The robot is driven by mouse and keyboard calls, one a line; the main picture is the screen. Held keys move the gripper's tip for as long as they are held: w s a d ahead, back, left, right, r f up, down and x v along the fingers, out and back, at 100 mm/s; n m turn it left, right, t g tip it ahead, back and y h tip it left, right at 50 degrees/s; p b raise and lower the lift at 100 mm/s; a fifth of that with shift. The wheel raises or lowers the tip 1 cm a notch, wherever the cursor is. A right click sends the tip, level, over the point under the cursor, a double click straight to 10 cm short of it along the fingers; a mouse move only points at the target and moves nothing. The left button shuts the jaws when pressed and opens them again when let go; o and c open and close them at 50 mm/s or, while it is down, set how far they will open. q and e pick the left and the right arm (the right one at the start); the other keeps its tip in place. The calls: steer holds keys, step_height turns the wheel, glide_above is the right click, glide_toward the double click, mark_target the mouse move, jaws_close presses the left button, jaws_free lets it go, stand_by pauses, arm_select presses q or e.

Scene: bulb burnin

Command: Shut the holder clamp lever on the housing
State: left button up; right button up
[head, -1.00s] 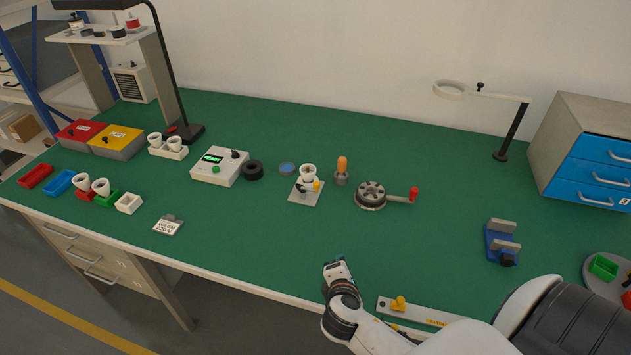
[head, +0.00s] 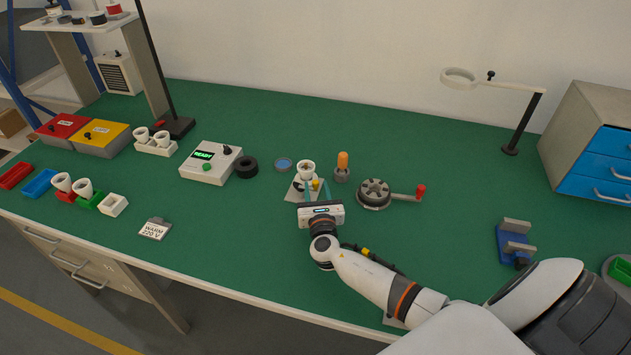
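The holder (head: 292,194) is a pale plate on the green mat with a white cup-shaped housing (head: 306,167) standing upright on it. The clamp lever's yellow-orange knob (head: 316,185) shows at the housing's front right. My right gripper (head: 318,186) reaches in from the front, its two fingers apart, one on each side of the knob as seen from here. I cannot tell whether either finger touches the lever. The gripper body hides the plate's front edge. My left gripper is out of view.
A black ring (head: 246,167) and a white box reading READY (head: 210,163) are to the left.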

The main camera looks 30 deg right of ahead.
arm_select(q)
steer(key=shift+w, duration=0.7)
arm_select(e)
steer(key=shift+x, duration=1.45)
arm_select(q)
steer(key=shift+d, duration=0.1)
arm_select(e)
steer(key=shift+c, duration=0.2)
jaws_close()
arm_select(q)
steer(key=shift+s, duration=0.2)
